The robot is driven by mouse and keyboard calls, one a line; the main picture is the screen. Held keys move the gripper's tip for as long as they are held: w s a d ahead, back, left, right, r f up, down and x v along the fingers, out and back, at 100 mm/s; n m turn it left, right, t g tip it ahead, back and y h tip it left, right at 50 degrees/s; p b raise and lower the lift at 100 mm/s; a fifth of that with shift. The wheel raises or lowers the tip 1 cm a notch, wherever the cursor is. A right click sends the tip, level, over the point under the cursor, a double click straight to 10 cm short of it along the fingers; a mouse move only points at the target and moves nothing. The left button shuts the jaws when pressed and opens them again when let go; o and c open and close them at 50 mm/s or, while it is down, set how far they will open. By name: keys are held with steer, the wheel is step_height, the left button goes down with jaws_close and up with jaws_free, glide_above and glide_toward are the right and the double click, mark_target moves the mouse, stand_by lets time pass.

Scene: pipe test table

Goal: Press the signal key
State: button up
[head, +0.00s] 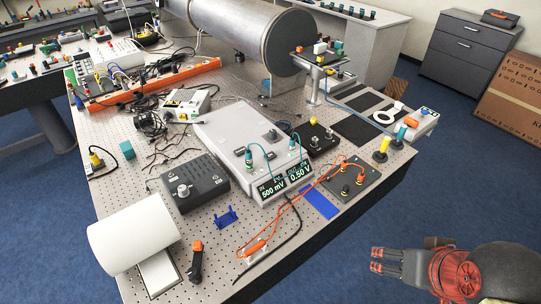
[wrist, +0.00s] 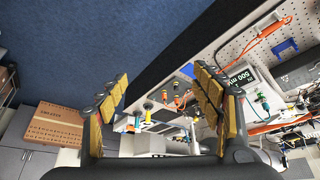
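No part is clearly labelled as the signal key, so I cannot tell which one it is. A dark plate (head: 368,186) with black knobs and orange leads lies near the table's right edge. A small black box (head: 322,146) with knobs and a red part sits behind it. A grey meter unit (head: 226,133) reads 500 mV and 0.50 V; its display also shows in the wrist view (wrist: 239,76). My gripper (head: 376,260) is off the table's right edge, over the blue floor, apart from everything. In the wrist view my gripper (wrist: 160,88) has its fingers spread, with nothing between them.
A perforated table (head: 128,178) carries a black knob box (head: 190,192), a white roll (head: 133,232), a blue strip (head: 320,202), and an orange-handled tool (head: 196,262). The floor around my gripper is clear.

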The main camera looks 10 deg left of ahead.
jaws_close()
stand_by(0.8)
stand_by(1.2)
